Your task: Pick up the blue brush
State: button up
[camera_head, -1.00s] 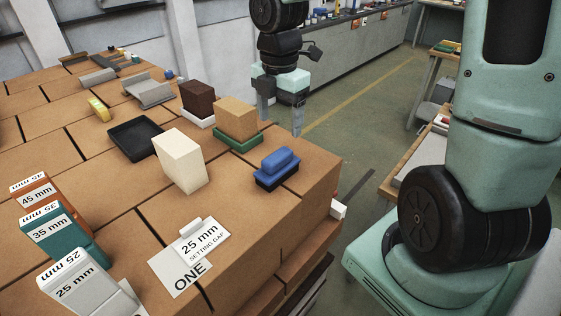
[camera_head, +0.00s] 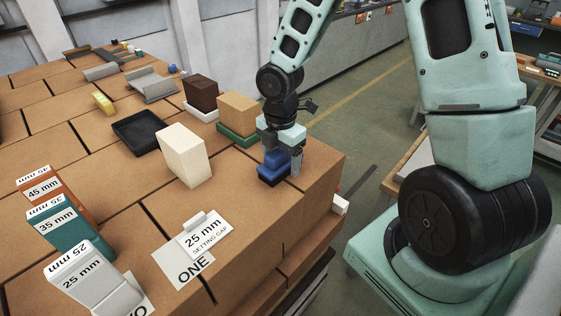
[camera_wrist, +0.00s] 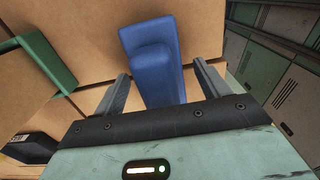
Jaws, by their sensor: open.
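The blue brush (camera_head: 274,165) has a blue block-shaped body with a raised top and a dark base. It sits on the brick-patterned top near its right edge. My gripper (camera_head: 282,168) is directly above it, pointing down. In the wrist view the blue brush (camera_wrist: 154,62) lies between and beyond the two fingers of my gripper (camera_wrist: 160,82). The fingers are apart, with a visible gap on each side of the brush. Part of the brush is hidden behind my gripper's body in the wrist view.
A tan block on a green tray (camera_head: 232,138) stands just behind the brush; the tray also shows in the wrist view (camera_wrist: 45,60). A cream block (camera_head: 185,157) stands to the left. A white "25 mm setting gap" card (camera_head: 203,237) lies in front. The brick top's right edge is close.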

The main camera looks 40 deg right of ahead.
aim_at(280, 150)
jog(key=shift+f, duration=0.1)
jog(key=c, duration=1.2)
jog(key=shift+o, duration=0.2)
notch_tip(280, 150, up, 10)
jog(key=shift+r, duration=0.1)
jog(key=shift+o, duration=1)
